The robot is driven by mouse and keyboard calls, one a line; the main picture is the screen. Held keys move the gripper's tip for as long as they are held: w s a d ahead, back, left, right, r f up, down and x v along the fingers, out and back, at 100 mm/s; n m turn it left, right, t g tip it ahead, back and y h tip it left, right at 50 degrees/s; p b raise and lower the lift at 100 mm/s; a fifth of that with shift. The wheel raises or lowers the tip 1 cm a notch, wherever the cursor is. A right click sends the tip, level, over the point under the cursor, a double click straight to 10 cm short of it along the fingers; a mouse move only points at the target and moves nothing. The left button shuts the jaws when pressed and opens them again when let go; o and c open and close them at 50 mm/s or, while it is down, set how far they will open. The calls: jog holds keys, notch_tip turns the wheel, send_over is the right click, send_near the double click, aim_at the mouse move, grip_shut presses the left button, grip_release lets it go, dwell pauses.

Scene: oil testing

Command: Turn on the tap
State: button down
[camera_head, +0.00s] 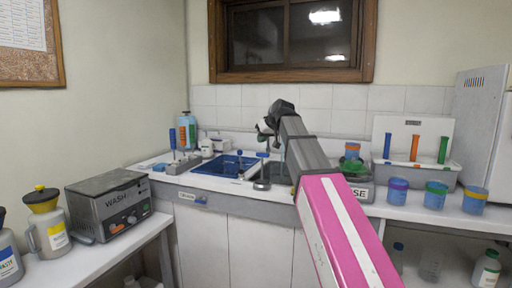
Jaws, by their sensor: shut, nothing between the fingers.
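The tap (241,164) stands at the double sink, between its two basins; it is small here, and blue parts show on it. The sink (215,165) has a blue-lined left basin. The right basin is partly hidden behind my arm. My arm reaches from the lower right towards the back wall, its end bent down over the sink. My gripper (264,138) is shut and empty, above and slightly right of the tap. Its fingertips are small and partly hidden, and I cannot tell whether they touch anything.
Coloured cups (435,195) and a rack with coloured tubes (415,150) stand right of the sink. Tubes and a blue-capped bottle (187,120) stand behind its left side.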

jog(key=shift+w+v, duration=0.2)
jog(key=shift+v, duration=1.35)
jog(key=shift+d+r, duration=0.1)
jog(key=w+a+m+g, duration=0.1)
jog(key=g, duration=0.1)
jog(key=w+a+f+g+y, duration=0.1)
jog(key=w, duration=0.1)
jog(key=shift+w+a+m+g, duration=0.15)
jog(key=shift+w+m+g, duration=0.15)
jog(key=shift+m+g, duration=0.1)
jog(key=shift+f, duration=0.15)
jog(key=x, duration=1)
